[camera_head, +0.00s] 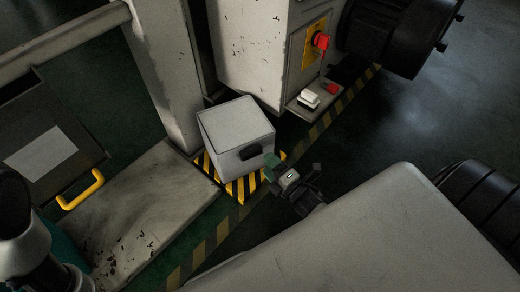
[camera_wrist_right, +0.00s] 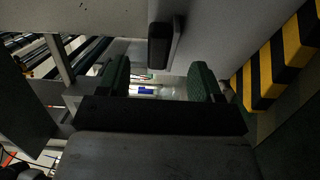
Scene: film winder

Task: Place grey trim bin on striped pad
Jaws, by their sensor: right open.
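The grey trim bin (camera_head: 232,120) is a pale box with a dark handle (camera_head: 250,152) on its front face. It stands upright over the black and yellow striped pad (camera_head: 240,190), whose stripes show along the bin's left and front sides. My right gripper (camera_head: 274,168) is just in front of the bin, to the right of its handle. In the right wrist view my right gripper (camera_wrist_right: 160,78) has its two green fingers apart with nothing between them. The dark handle (camera_wrist_right: 160,45) and grey bin face lie just beyond the fingertips. My left gripper does not show.
A machine cabinet (camera_head: 250,60) with a red knob (camera_head: 320,40) stands behind the bin. A grey post (camera_head: 165,75) rises at the bin's left. A dark case with a yellow handle (camera_head: 82,190) is at the left. Dark open floor (camera_head: 430,120) lies to the right.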

